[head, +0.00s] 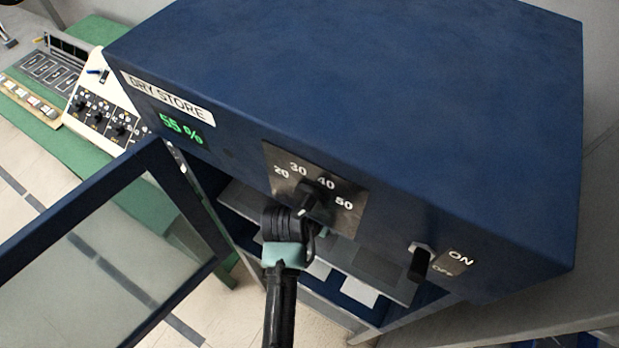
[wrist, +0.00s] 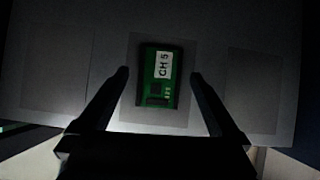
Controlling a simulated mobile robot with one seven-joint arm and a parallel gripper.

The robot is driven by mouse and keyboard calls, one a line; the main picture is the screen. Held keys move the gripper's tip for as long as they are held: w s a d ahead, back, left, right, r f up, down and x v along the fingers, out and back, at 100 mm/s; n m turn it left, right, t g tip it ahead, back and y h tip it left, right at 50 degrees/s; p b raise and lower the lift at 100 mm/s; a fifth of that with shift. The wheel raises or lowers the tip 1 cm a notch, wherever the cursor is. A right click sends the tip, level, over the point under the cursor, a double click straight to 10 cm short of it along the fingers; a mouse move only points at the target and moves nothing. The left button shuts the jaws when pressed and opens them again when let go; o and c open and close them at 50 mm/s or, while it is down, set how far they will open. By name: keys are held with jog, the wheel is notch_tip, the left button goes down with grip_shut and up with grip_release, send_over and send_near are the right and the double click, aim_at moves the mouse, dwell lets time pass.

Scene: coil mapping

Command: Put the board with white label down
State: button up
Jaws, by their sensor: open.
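The board with white label (wrist: 159,90) is a small green circuit board marked "CH 5". It lies on a lighter square of a grey shelf (wrist: 110,60) in the wrist view. My gripper (wrist: 160,76) is open, with one finger on each side of the board and a gap to both. The board is hidden in the head view, where my arm reaches into the opening of the blue dry store cabinet (head: 400,110).
The cabinet's glass door (head: 120,250) stands open at the left. A dial (head: 313,196) and an ON/OFF switch (head: 421,262) sit on its front, close to my arm. Empty marked squares (wrist: 252,90) flank the board. A green bench (head: 110,170) with control panels stands behind left.

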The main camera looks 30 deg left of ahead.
jog(key=shift+s+r, duration=0.2)
jog(key=shift+r, duration=0.05)
jog(key=s+b, duration=0.3)
jog(key=s, duration=0.9)
jog(key=shift+s+r, duration=0.15)
jog(key=shift+r, duration=0.05)
